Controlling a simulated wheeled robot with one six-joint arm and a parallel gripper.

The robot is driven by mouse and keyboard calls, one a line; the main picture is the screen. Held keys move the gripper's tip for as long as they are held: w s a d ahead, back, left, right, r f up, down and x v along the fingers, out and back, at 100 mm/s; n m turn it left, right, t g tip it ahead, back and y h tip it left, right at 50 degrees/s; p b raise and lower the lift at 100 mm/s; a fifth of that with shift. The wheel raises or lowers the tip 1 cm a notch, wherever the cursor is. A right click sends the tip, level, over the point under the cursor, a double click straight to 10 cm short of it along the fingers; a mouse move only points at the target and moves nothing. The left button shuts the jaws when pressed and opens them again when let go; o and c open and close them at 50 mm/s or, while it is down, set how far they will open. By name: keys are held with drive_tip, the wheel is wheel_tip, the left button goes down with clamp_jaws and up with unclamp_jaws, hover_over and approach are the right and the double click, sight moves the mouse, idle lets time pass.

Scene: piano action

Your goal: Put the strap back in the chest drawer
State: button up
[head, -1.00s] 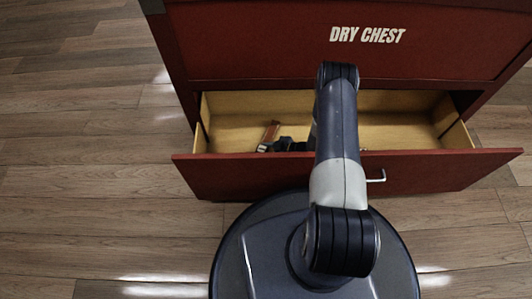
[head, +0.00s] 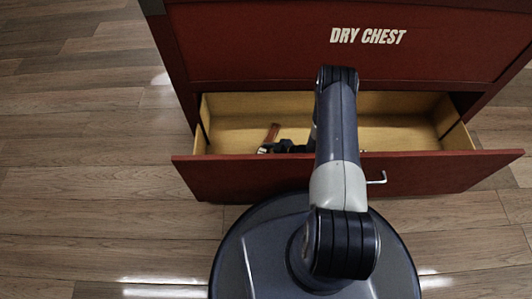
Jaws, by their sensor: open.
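The chest drawer (head: 225,178) is pulled open, a red front with a pale wooden inside. A small reddish-brown strap (head: 272,132) shows inside its left half, upright or leaning; I cannot tell whether it touches the drawer floor. My gripper (head: 270,147) is the dark shape at the strap's lower end, low in the drawer and partly hidden by the drawer front and my arm. It is open; whether it still touches the strap is not clear.
The red chest (head: 260,45) marked DRY CHEST stands above and behind the drawer. The drawer's right part (head: 400,130) looks empty. A metal handle (head: 377,178) sticks out of the drawer front. Wooden floor (head: 80,180) is clear on the left.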

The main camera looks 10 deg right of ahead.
drive_tip(key=p+v, duration=0.2)
drive_tip(key=v, duration=0.4)
drive_tip(key=shift+d+r+p, duration=0.1)
drive_tip(key=shift+r+p, duration=0.15)
drive_tip(key=shift+p, duration=0.15)
drive_tip(key=shift+s+d+r, duration=0.2)
drive_tip(key=shift+s+d, duration=0.2)
drive_tip(key=shift+d, duration=0.05)
drive_tip(key=shift+c, duration=0.4)
